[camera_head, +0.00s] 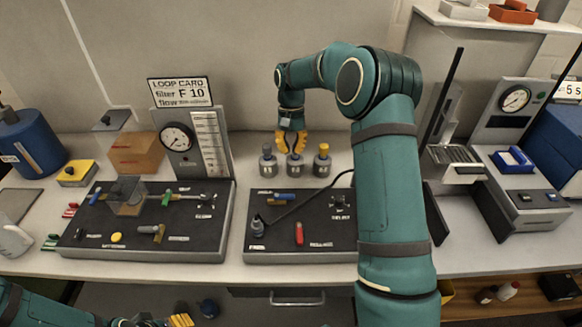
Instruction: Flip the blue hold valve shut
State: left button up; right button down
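A blue lever handle (285,197), likely the hold valve, lies roughly level near the top left of the right-hand black panel (318,243). The label beside it is too small to read. My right gripper (292,146) points down behind this panel, its yellow fingers at the top of the middle grey cylinder (295,166). It is apart from the blue handle, and I cannot tell whether it grips the cylinder. My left gripper (180,320) is low at the bottom edge, partly cut off, away from the panels; its opening is unclear.
A red handle (299,233) and a black hose (310,200) share the right panel. Grey cylinders (267,164) and (322,163) flank the middle one. The left panel (90,238) carries a green lever (166,198). A gauge stand (513,105) stands at right.

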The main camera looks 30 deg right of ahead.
aim_at(291, 191)
jog(key=x, duration=0.9)
jog(key=shift+f+b, duration=0.35)
jog(key=s, duration=0.1)
jog(key=a, duration=0.1)
jog(key=s, duration=0.1)
jog(key=shift+s+a+r, duration=0.25)
jog(key=shift+s+a, duration=0.3)
jog(key=shift+s, duration=0.1)
